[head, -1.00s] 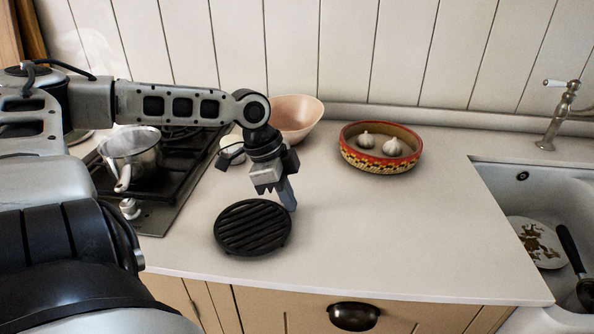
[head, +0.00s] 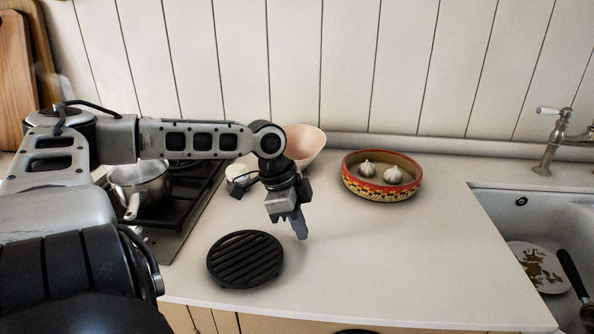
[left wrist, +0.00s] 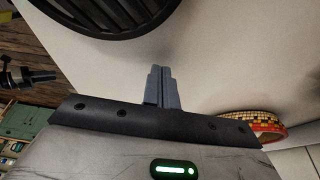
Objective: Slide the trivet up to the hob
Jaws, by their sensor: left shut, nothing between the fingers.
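The trivet (head: 245,259) is a round black slatted disc lying flat on the pale worktop, right of the hob (head: 196,195) with a strip of bare worktop between them. My left gripper (head: 302,236) is shut and empty, pointing down just right of the trivet, with a small gap showing. In the left wrist view the trivet (left wrist: 100,14) shows at the top, beyond the shut fingers (left wrist: 162,85). Whether the fingertips touch the worktop I cannot tell. My right gripper is not in view.
A metal pan (head: 140,185) sits on the hob. A pink bowl (head: 304,144) stands behind my gripper, and a patterned dish (head: 382,182) holding garlic stands to the right. The sink (head: 540,215) is at far right. The worktop right of my gripper is clear.

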